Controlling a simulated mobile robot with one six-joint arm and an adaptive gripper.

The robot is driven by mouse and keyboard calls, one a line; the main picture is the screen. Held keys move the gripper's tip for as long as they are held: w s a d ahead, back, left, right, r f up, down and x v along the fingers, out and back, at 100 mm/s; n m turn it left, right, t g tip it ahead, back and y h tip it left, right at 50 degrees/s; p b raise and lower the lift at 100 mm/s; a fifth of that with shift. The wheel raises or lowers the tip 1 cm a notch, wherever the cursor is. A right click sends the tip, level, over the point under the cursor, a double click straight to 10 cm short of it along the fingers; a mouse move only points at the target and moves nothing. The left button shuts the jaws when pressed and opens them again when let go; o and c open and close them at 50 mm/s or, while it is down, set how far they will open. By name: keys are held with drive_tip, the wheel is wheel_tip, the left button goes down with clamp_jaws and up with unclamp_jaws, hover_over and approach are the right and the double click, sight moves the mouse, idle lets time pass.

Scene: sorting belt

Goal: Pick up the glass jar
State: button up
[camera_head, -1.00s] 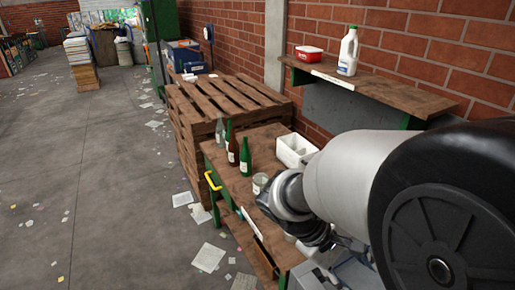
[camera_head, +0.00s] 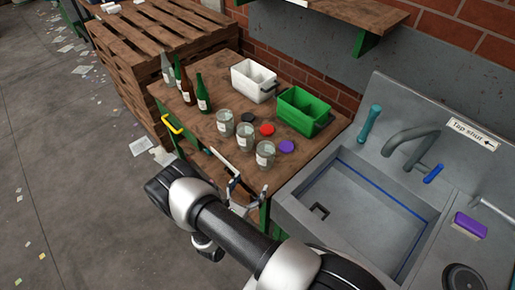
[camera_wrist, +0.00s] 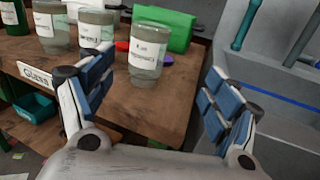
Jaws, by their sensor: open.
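Three clear glass jars with white labels stand upright in a row on the wooden workbench (camera_head: 215,150): a far one (camera_head: 225,122), a middle one (camera_head: 245,136) and a near one (camera_head: 265,154). In the wrist view, the near jar (camera_wrist: 149,50) is ahead of the space between my fingers, with the middle jar (camera_wrist: 95,28) and far jar (camera_wrist: 50,25) to its left. My gripper (camera_wrist: 160,68) is open and empty, just off the bench's front edge. It also shows in the head view (camera_head: 238,178). The small label print is hard to read.
Black (camera_head: 248,117), red (camera_head: 266,130) and purple (camera_head: 286,146) lids lie behind the jars. White (camera_head: 252,82) and green (camera_head: 302,110) bins stand at the back. Several bottles (camera_head: 203,95) stand left. A sink (camera_head: 350,205) adjoins on the right. A "GLASS" sign (camera_wrist: 36,75) hangs on the bench edge.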

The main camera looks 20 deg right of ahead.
sight(263, 161)
drive_tip(key=shift+n+t+y, duration=0.3)
drive_tip(key=shift+n, duration=0.2)
drive_tip(key=x, duration=0.3)
drive_tip(key=f+x, duration=0.1)
drive_tip(key=x, duration=0.3)
drive_tip(key=f+x, duration=0.1)
drive_tip(key=x, duration=0.2)
drive_tip(key=shift+w+b, duration=0.3)
drive_tip(key=shift+w+b+x, duration=0.2)
drive_tip(key=shift+b+x, duration=0.15)
drive_tip(key=shift+x, duration=2.75)
drive_tip(key=shift+a+f, duration=0.15)
drive_tip(key=shift+a, duration=0.05)
drive_tip(key=c, duration=1.3)
